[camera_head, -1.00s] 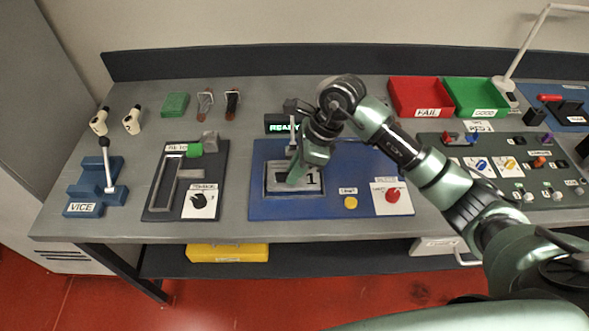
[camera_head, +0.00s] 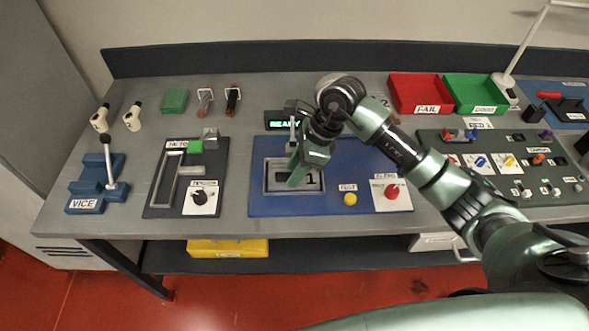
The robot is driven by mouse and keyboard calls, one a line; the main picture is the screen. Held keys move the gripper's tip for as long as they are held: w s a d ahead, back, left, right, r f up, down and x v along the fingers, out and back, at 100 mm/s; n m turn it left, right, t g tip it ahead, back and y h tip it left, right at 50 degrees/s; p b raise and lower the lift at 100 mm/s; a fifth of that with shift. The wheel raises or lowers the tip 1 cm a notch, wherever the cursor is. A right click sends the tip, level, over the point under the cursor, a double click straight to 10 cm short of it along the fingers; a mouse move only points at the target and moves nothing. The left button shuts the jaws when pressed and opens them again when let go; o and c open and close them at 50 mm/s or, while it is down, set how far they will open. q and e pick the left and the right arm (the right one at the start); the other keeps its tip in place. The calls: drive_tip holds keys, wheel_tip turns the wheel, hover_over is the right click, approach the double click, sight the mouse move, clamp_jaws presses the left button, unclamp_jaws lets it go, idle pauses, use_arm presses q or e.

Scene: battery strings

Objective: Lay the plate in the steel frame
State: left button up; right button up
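The steel frame (camera_head: 268,189) is a grey rectangular surround on the blue board, left of centre on the bench. My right gripper (camera_head: 296,178) reaches in from the right and points down over the frame. Its green fingers cover part of the inside. I cannot tell whether they are apart or hold anything. My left gripper is not in view.
A lit "READY" display (camera_head: 285,125) stands behind the frame. A yellow button (camera_head: 350,199) and a red knob (camera_head: 392,191) are to its right. A dark fixture (camera_head: 160,195) and a blue vice (camera_head: 88,188) stand left. Red (camera_head: 415,92) and green (camera_head: 474,94) bins are behind right.

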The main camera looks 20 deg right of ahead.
drive_tip(key=b+v, duration=0.2)
drive_tip(key=v, duration=0.9)
drive_tip(key=shift+d+r, duration=0.25)
drive_tip(key=shift+r, duration=0.05)
